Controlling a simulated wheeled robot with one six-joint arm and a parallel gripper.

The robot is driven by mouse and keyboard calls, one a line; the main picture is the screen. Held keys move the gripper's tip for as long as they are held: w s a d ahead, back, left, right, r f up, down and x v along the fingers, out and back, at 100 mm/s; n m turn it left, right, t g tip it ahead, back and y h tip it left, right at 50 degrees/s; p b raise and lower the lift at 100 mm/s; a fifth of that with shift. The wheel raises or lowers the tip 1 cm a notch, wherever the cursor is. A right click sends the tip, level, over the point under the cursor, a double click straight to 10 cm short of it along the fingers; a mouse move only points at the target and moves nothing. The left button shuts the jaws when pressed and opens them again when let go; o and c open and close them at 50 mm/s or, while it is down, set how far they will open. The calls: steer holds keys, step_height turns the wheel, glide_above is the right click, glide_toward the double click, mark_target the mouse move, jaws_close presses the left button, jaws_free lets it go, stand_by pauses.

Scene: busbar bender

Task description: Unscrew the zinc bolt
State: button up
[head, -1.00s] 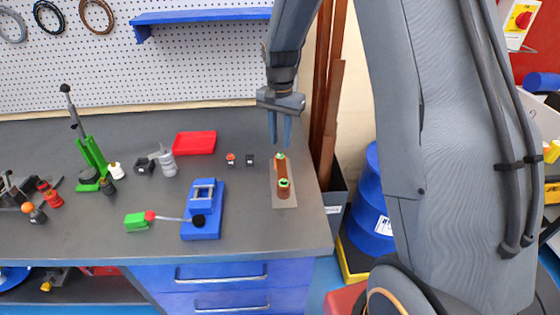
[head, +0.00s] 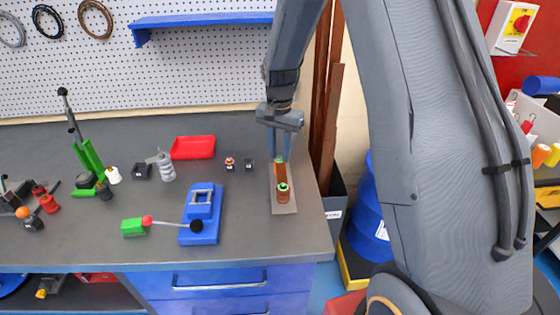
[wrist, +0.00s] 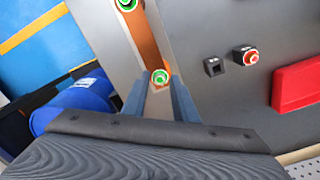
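A copper bar (head: 278,175) lies on a pale grey plate (head: 285,209) near the bench's right edge. It carries two bolts ringed in green, a front bolt (head: 282,187) and a far bolt (head: 279,160). I cannot tell by colour which is zinc. My gripper (head: 279,157) points down over the far bolt, fingers apart on either side of it. In the wrist view, the far bolt (wrist: 159,77) shows between the open fingertips (wrist: 158,88), with gaps visible on both sides. The front bolt (wrist: 127,4) is at the top edge there.
Two small black blocks, one with an orange-red top (head: 230,164) and one plain (head: 249,165), stand left of the plate. A red tray (head: 193,148) and a blue bending tool (head: 203,217) are further left. Copper bars (head: 327,120) lean close behind the gripper on the right.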

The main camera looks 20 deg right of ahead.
steer(key=shift+c, duration=0.2)
jaws_close()
steer(key=n+p, duration=0.1)
steer(key=n, duration=0.2)
steer(key=shift+r+n, duration=0.1)
steer(key=shift+n, duration=1.3)
steer(key=shift+n+p, duration=0.4)
steer(key=shift+n, duration=0.3)
steer(key=n, duration=0.4)
steer(key=shift+p, duration=0.4)
steer(key=shift+n, duration=0.3)
